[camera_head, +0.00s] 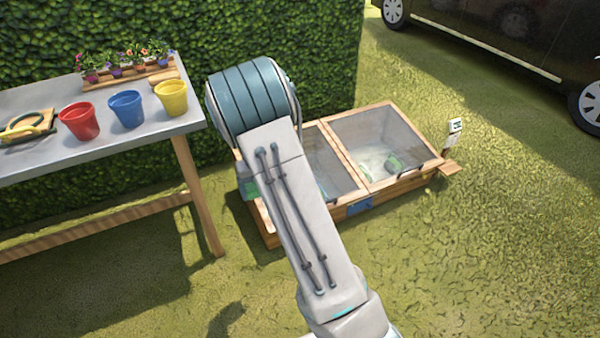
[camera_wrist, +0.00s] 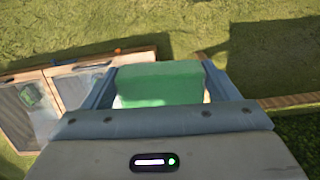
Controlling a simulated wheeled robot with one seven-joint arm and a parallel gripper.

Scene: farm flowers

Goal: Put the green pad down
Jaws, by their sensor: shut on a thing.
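The green pad (camera_wrist: 160,84) is between the two fingers of my gripper (camera_wrist: 158,72) in the wrist view. It is a block with a green upper part and a pale lower layer. My gripper is shut on it, over the grass beside the cold frame. In the head view my arm hides most of the gripper, and only a bit of green (camera_head: 250,188) shows at the cold frame's left end.
The wooden cold frame (camera_head: 400,182) with clear lids stands on the grass. A green object (camera_head: 393,163) shows through its right lid. A table (camera_head: 130,140) at left holds red (camera_head: 79,121), blue (camera_head: 127,109) and yellow (camera_head: 171,98) pots. Grass in front is clear.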

